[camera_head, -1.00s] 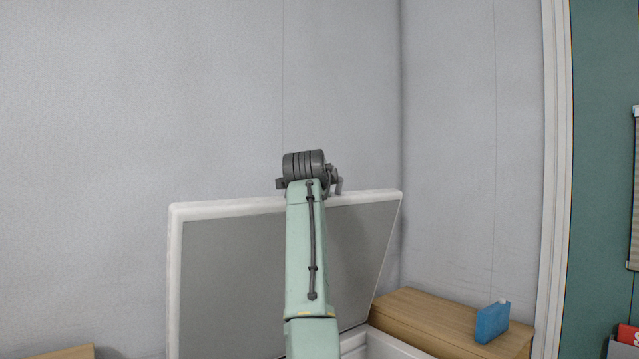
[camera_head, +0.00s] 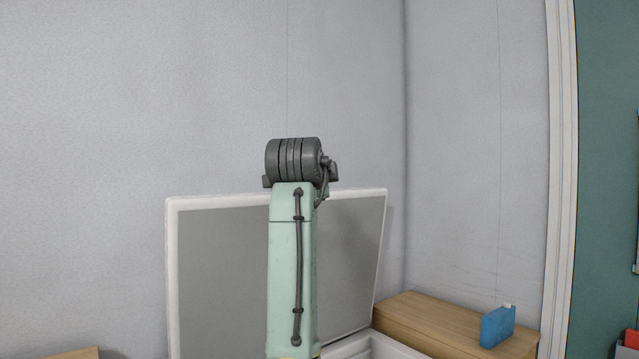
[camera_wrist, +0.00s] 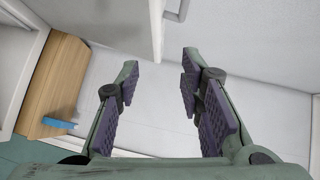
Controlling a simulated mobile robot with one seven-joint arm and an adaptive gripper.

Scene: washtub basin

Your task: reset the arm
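My gripper (camera_wrist: 162,85) shows in the wrist view with its two dark-padded fingers spread wide apart and nothing between them. In the head view my green arm stands upright in front of the raised lid, and my gripper is not visible there. The open lid (camera_head: 222,285) has a white frame and a grey inner panel, and it leans back near the wall. In the wrist view a white panel edge (camera_wrist: 157,25) shows beyond the fingertips.
A white rim (camera_head: 385,347) shows below the lid. The wall above is bare.

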